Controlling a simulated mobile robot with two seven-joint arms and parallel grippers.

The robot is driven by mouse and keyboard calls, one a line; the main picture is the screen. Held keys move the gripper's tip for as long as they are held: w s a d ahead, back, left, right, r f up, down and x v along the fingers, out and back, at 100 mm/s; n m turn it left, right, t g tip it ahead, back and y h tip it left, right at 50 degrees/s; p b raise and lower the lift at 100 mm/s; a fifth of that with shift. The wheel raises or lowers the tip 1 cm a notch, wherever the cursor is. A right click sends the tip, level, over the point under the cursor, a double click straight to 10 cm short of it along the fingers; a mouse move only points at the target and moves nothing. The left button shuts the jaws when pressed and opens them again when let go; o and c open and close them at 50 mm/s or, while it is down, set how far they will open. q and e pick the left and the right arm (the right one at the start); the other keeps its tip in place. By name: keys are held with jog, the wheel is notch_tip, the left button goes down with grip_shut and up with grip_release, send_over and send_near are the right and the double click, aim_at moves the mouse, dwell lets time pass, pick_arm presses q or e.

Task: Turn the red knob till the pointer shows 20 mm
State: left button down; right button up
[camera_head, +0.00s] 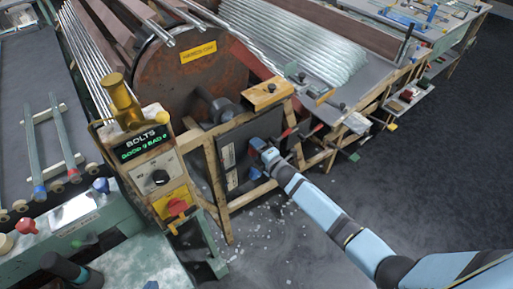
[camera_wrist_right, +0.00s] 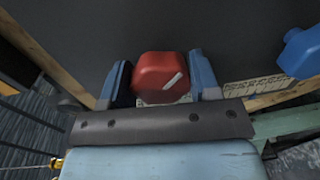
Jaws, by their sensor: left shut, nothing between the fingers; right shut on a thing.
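The red knob (camera_wrist_right: 158,72) sits between the two blue fingers of my right gripper (camera_wrist_right: 161,65) in the right wrist view, in front of a dark panel (camera_wrist_right: 225,30). A white line marks the knob's lower right face. The gripper is shut on the knob. In the head view my right gripper (camera_head: 266,156) is at the dark panel (camera_head: 250,138) below the big rusty drum, and a bit of red shows by its fingers. A pale ruled strip (camera_wrist_right: 256,88) runs behind the right finger. I cannot make out a pointer or read its value. My left gripper is not in view.
A blue knob (camera_wrist_right: 301,52) stands right of my gripper in the wrist view. A wooden frame (camera_head: 215,185) surrounds the panel. A control box (camera_head: 155,178) with a "BOLTS" display stands to the left. Glass tubes (camera_head: 300,45) lie behind. The floor (camera_head: 400,160) at right is clear.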

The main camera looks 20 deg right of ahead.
pick_arm(q)
jog(key=shift+s+a+r+p, duration=0.1)
jog(key=shift+s+r+p, duration=0.1)
jog(key=shift+p, duration=0.25)
pick_arm(e)
jog(key=m+y, duration=0.1)
jog(key=m, duration=0.5)
jog(key=shift+f, duration=0.1)
pick_arm(q)
jog(key=shift+w+r, duration=0.1)
pick_arm(e)
jog(key=m, duration=0.4)
jog(key=shift+f, duration=0.1)
jog(key=shift+m+y, duration=0.3)
jog(key=shift+m, duration=0.7)
jog(key=o, duration=0.9)
jog(key=shift+a, duration=0.1)
jog(key=shift+s, duration=0.15)
jog(key=v, duration=1.3)
jog(key=shift+s+d, duration=0.2)
jog(key=shift+s, duration=0.05)
